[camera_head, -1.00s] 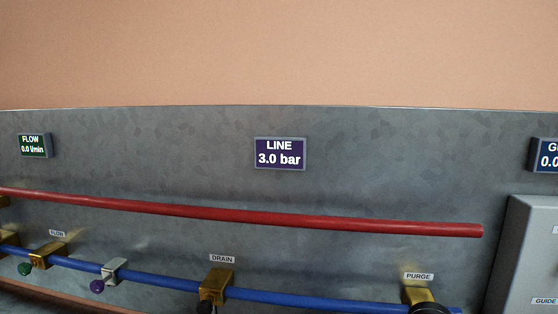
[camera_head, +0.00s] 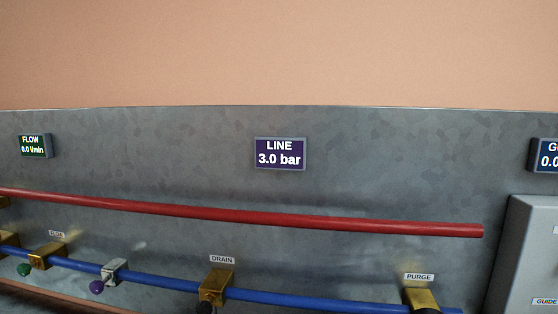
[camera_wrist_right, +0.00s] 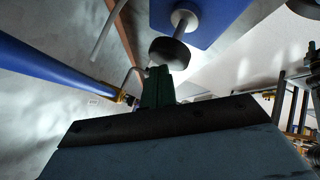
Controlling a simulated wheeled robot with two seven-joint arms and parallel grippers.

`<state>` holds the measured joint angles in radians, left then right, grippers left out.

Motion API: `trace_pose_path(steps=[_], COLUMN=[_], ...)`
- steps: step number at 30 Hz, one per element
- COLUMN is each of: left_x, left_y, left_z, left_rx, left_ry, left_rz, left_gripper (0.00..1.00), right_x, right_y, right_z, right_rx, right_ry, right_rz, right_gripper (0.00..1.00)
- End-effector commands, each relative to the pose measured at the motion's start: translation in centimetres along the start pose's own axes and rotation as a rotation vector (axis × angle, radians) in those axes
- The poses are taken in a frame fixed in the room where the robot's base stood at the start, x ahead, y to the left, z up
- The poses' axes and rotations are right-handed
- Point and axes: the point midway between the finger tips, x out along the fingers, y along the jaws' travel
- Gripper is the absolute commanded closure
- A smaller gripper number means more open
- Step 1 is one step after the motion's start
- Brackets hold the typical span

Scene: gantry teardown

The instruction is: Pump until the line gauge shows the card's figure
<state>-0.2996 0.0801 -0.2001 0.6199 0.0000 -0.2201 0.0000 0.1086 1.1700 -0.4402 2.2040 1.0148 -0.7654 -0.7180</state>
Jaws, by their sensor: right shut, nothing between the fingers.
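The line gauge (camera_head: 280,154) is a purple display on the grey panel in the head view and reads 3.0 bar. The figure card is not in view. In the right wrist view my right gripper (camera_wrist_right: 157,86) shows dark green fingers, closed together with nothing between them. Just beyond the fingertips is a black round disc (camera_wrist_right: 170,53) on a metal rod coming from a blue block (camera_wrist_right: 205,20). It may be the pump's handle, but I cannot tell. I cannot tell whether the fingers touch the disc. My left gripper is not in view.
A flow gauge (camera_head: 34,146) reads 0.0. A red pipe (camera_head: 250,216) and a blue pipe (camera_head: 310,299) cross the panel. Brass drain (camera_head: 216,286) and purge (camera_head: 420,298) valves sit on the blue pipe. A grey box (camera_head: 525,250) stands at right.

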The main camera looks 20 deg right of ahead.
Motion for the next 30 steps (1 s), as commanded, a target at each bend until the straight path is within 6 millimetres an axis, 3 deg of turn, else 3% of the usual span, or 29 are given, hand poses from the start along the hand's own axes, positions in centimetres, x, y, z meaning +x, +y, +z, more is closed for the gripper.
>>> trace_pose_path(steps=[30], left_x=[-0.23], left_y=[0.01], left_z=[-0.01], left_rx=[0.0], left_ry=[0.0], left_rz=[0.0], left_gripper=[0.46], right_x=[0.39], right_y=[-0.39], right_z=[0.34], right_rx=[0.002], right_ry=[-0.002], right_rz=[-0.004], right_gripper=[1.0])
